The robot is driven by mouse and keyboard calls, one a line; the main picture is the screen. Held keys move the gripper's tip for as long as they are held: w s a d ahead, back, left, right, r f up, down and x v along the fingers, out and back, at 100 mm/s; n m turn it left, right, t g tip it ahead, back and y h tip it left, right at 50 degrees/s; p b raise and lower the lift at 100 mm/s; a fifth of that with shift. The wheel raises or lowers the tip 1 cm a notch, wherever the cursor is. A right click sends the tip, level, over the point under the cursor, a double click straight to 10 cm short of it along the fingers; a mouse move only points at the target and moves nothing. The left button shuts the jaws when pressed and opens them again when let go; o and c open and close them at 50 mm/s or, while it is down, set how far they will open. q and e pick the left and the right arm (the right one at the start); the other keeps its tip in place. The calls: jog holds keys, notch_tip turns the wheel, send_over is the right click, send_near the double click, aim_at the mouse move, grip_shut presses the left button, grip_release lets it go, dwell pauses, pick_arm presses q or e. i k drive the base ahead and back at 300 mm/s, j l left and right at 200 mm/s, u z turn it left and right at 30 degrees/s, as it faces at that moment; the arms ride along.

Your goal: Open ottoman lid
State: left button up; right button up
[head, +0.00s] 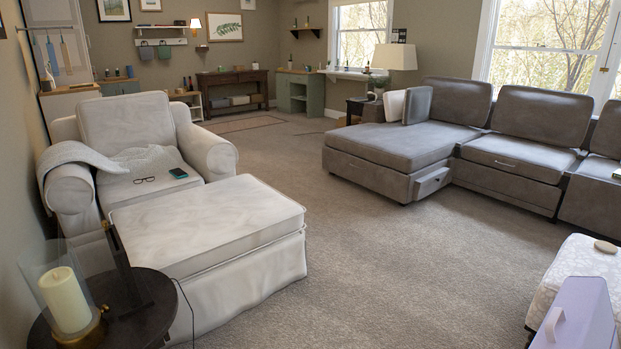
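A cream fabric ottoman (251,271) stands in front of the matching armchair (122,121) at the left. Its flat padded lid (205,221) lies down on the body, with a seam running below its edge. A second, pale patterned ottoman-like seat (584,262) is partly in view at the right edge, with a small round beige object (605,247) on top. I cannot tell from the picture which one the task names. Neither of my grippers shows in the head view.
A dark round side table (140,322) with a candle (65,299) in glass stands close to the cream ottoman's near left. A lavender object (580,317) is at the lower right. A grey sectional sofa (405,162) stands behind. Carpet (400,260) between is clear.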

aim_at(184, 234)
jog(key=i+z, duration=0.15)
jog(key=i, duration=0.7)
jog(key=i+j+z, duration=0.15)
jog(key=i, duration=0.7)
jog(key=i+l+u, duration=0.35)
jog(key=i, duration=0.3)
jog(key=i+l+u, duration=0.35)
jog(key=i, duration=0.25)
jog(key=i+l+u, duration=0.15)
jog(key=u, duration=0.2)
jog(key=i+l+u, duration=0.15)
jog(key=l+u, duration=0.5)
jog(key=l, duration=0.15)
jog(key=i+l+u, duration=0.1)
jog(key=l+u, duration=0.15)
jog(key=l, duration=0.3)
jog(key=i+l+u, duration=0.2)
jog(key=l, duration=0.3)
jog(key=i+l, duration=0.1)
jog(key=i, duration=0.3)
jog(key=k+l, duration=0.25)
jog(key=l, duration=0.25)
